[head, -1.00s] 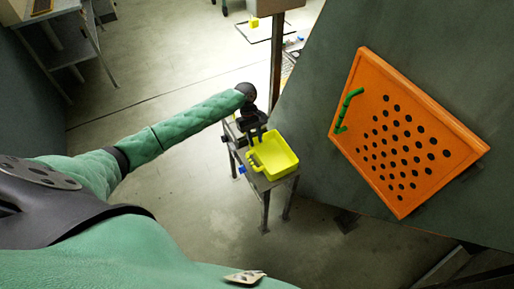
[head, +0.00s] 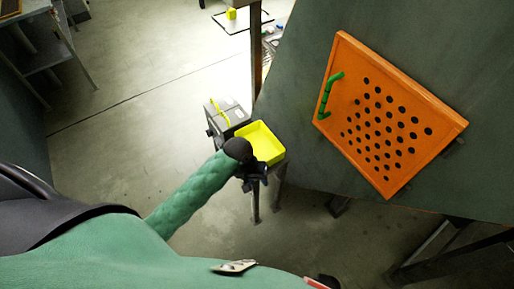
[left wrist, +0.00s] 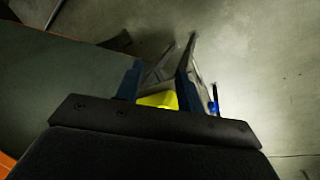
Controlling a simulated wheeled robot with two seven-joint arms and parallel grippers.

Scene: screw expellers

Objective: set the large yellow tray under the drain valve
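The large yellow tray (head: 268,139) sits level on the right end of a small grey stand (head: 236,112), beside the big dark slanted wall. My left gripper (head: 258,180) is just in front of the tray's near side in the head view, partly hidden by its own wrist. In the left wrist view its two blue fingers (left wrist: 158,85) are apart, and a small part of the yellow tray (left wrist: 158,100) shows between them. Contact between fingers and tray cannot be made out. I cannot identify the drain valve. My right gripper is not in view.
A thin curved yellow piece (head: 220,113) is on the stand's left part. An orange perforated panel (head: 392,115) with a green handle (head: 328,95) is on the slanted wall. A post (head: 256,50) rises behind the stand. The floor left of the stand is open.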

